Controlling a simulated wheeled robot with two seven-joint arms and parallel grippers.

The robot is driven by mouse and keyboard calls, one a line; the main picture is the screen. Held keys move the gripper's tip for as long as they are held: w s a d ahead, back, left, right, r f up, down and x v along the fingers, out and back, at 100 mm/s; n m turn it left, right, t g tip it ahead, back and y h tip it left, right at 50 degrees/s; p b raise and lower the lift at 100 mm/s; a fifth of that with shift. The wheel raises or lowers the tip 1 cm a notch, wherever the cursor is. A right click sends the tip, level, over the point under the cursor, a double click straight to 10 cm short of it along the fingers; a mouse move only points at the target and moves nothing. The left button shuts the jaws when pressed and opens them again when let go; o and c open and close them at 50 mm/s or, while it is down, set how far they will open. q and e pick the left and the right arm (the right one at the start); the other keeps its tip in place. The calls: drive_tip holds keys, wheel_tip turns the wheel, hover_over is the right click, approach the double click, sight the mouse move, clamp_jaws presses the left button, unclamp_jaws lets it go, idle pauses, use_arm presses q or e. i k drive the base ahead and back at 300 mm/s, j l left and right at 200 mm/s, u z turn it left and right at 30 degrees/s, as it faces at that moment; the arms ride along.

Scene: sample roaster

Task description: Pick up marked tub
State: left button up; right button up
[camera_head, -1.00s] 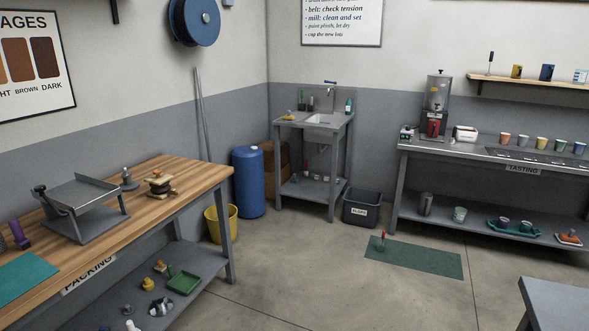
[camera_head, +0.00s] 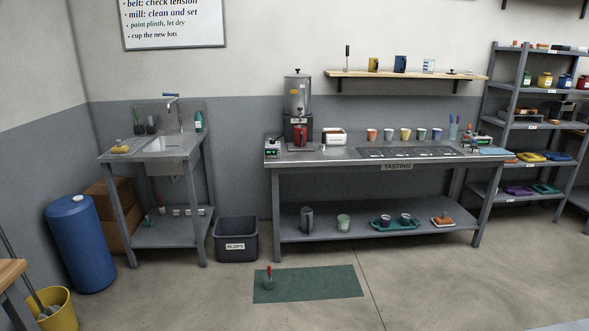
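Several small tubs stand on the rack at the right: a green one (camera_head: 527,79), a yellow one (camera_head: 545,80) and a blue one (camera_head: 565,82), with a red one (camera_head: 583,83) at the picture edge. They seem to carry pale labels, too small to read. I cannot tell which tub is the marked one. Neither of my grippers is in view.
The tasting bench (camera_head: 330,157) stands along the back wall, with cups, an urn (camera_head: 297,97) and more items. The slops bin (camera_head: 236,239), sink stand (camera_head: 150,157) and blue barrel (camera_head: 80,246) are left. A green mat (camera_head: 318,284) lies on open floor.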

sight(343, 224)
drive_tip(key=i+z, duration=0.1)
drive_tip(key=i, duration=0.6)
drive_tip(key=i+j+z, duration=0.1)
drive_tip(key=i, duration=0.6)
drive_tip(key=i+j+z, duration=0.1)
drive_tip(key=i, duration=0.65)
